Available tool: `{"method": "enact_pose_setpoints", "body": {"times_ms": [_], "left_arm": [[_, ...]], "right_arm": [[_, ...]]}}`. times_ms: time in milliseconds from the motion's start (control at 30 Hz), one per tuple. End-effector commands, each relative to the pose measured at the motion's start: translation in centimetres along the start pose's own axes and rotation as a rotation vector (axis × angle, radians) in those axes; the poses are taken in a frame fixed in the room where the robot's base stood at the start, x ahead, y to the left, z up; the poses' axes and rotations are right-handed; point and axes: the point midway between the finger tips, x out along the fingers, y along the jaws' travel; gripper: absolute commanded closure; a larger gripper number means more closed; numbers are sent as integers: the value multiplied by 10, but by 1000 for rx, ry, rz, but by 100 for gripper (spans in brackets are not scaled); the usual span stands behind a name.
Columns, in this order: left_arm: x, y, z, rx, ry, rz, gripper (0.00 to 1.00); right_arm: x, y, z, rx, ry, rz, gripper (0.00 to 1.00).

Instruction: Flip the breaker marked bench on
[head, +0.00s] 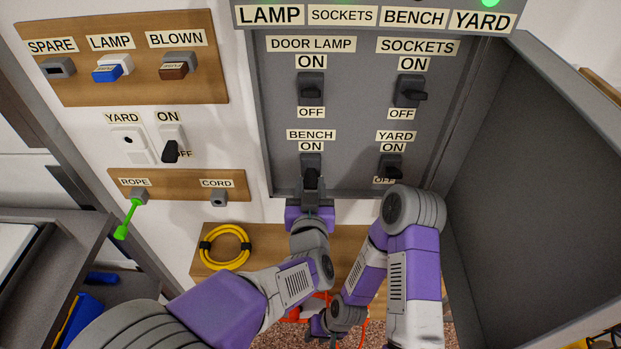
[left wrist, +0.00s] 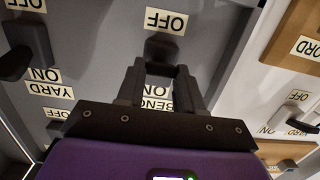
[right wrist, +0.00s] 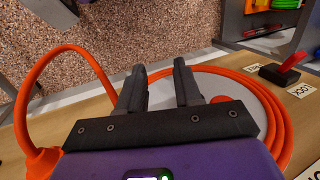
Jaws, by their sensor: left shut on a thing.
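The breaker marked BENCH (head: 311,160) is at the lower left of the grey panel, with its BENCH and ON labels above it. My left gripper (head: 311,188) is at this breaker from below, shut on its dark lever. In the left wrist view the panel looks upside down; the fingers (left wrist: 160,85) straddle the lever, and the breaker body (left wrist: 163,47) shows beyond them. I cannot tell whether the lever is up or down. My right gripper (right wrist: 158,90) is open and empty, low over the bench; in the head view its fingers are unclear.
DOOR LAMP (head: 311,85), SOCKETS (head: 410,90) and YARD (head: 391,167) breakers are close by. The open panel door (head: 545,170) stands at the right. An orange cord (right wrist: 285,120) lies near my right gripper. A yellow coil (head: 228,247) is at the lower left.

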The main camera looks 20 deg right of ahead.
Motion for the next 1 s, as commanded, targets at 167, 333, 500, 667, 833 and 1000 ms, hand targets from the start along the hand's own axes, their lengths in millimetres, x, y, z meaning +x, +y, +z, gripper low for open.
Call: {"method": "enact_pose_setpoints", "body": {"times_ms": [167,333,500,667,833,1000], "left_arm": [[-2,0,-13,1,-93,-1,94],[-2,0,-18,0,-177,-1,94],[-2,0,-23,1,-258,-1,94],[-2,0,-27,1,-336,-1,94],[-2,0,-32,2,-415,-1,94],[0,0,-37,1,-495,-1,94]], "right_arm": [[-41,-16,2,0,0,0,66],[-72,-27,3,0,0,0,66],[-103,-38,4,0,0,0,66],[-132,-50,6,0,0,0,66],[-164,-62,7,0,0,0,66],[-197,-74,9,0,0,0,66]]}}
